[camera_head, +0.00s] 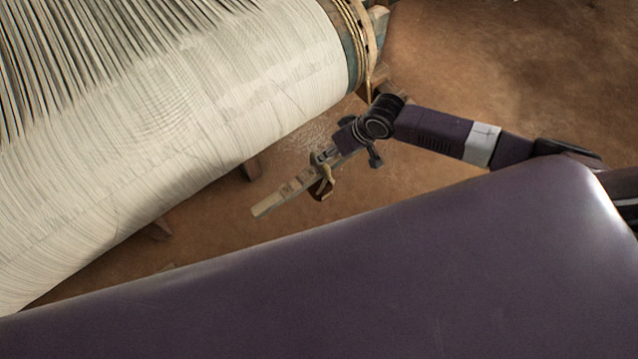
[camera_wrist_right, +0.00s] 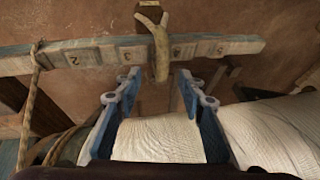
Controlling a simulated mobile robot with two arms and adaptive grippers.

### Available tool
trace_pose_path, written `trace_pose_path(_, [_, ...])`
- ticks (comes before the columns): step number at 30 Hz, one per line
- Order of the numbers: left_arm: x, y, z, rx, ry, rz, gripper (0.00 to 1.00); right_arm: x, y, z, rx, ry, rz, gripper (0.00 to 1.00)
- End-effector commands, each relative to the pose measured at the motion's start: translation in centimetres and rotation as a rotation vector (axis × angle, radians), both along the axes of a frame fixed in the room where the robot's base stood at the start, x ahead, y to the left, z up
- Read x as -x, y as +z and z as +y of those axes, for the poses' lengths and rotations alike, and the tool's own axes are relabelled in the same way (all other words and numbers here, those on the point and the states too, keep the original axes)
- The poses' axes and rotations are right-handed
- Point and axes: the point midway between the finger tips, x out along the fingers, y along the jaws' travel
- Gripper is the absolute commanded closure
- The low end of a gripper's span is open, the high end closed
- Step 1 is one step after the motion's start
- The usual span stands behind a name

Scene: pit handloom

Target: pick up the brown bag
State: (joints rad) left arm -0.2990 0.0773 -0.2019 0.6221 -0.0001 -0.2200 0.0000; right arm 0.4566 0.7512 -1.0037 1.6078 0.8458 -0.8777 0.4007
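In the right wrist view the two blue fingers of the right gripper (camera_wrist_right: 158,84) stand apart. I see nothing held between them; a cream cloth or thread roll (camera_wrist_right: 160,138) shows behind the gap. My left gripper is not in view.
The loom's wide cream warp roll (camera_head: 240,85) fills the upper left. A numbered wooden bar (camera_wrist_right: 100,53) with a forked wooden peg (camera_wrist_right: 160,50) crosses the wrist view. Bare earthen floor (camera_head: 500,65) lies open at the upper right.

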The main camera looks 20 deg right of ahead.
Motion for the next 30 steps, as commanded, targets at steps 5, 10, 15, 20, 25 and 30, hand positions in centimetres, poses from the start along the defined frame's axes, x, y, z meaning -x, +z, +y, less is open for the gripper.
trace_pose_path(5, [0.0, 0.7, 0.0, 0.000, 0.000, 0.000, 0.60, -0.8, -1.6, 1.2, -0.002, -0.001, 0.000, 0.63])
trace_pose_path(10, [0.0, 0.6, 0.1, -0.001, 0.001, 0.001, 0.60, -1.3, -3.5, 1.8, -0.001, 0.000, 0.000, 0.63])
trace_pose_path(15, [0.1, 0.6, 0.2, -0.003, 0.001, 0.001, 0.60, -1.5, -4.1, 2.0, 0.000, 0.001, -0.001, 0.63])
trace_pose_path(20, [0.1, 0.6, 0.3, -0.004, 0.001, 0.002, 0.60, -1.5, -4.1, 2.0, 0.000, 0.001, -0.001, 0.63])
trace_pose_path(25, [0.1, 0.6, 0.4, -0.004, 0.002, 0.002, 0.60, -1.5, -4.1, 2.0, 0.000, 0.001, -0.001, 0.79])
trace_pose_path(30, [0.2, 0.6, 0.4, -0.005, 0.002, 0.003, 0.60, -1.5, -4.1, 2.0, 0.000, 0.001, -0.001, 0.97])
